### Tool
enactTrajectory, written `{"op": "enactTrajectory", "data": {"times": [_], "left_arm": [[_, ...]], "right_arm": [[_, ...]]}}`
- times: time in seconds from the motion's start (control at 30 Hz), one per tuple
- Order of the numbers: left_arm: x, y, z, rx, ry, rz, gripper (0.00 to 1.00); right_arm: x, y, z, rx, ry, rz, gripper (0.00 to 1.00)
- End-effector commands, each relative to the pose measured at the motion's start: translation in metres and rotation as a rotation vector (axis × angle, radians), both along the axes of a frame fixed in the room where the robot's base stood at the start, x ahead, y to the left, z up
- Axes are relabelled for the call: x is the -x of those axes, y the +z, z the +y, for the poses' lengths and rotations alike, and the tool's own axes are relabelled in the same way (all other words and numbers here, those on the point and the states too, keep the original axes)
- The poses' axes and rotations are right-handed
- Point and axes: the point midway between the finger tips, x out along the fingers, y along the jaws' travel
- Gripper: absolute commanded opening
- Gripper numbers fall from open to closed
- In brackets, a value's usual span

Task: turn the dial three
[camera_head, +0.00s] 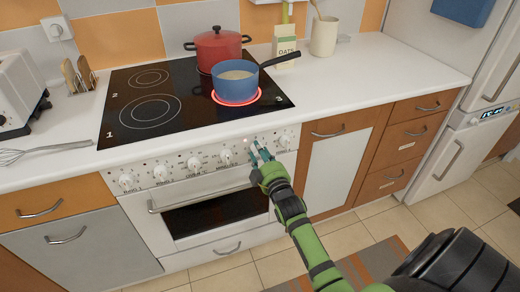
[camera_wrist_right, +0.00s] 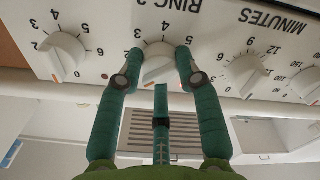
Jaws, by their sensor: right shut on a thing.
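The stove's control panel (camera_head: 175,165) carries a row of white dials. My right gripper (camera_head: 260,151) reaches up to the panel and is at the dial second from the right. In the right wrist view the panel appears upside down. My left gripper is not in view.
A blue pot (camera_head: 235,82) stands on a glowing ring (camera_head: 237,98) of the black hob (camera_head: 180,110), with a red pot (camera_head: 216,46) behind it. The neighbouring MINUTES dial (camera_wrist_right: 246,74) and another dial (camera_wrist_right: 66,58) sit close beside the fingers. The oven handle (camera_head: 205,195) runs below.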

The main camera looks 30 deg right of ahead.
Motion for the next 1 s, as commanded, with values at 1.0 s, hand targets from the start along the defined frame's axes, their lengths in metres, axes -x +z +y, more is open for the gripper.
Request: {"op": "enactTrajectory", "data": {"times": [1.0], "left_arm": [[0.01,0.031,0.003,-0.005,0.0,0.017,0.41]], "right_arm": [[-0.001,0.002,0.0,-0.663,0.002,-0.163,0.03]]}}
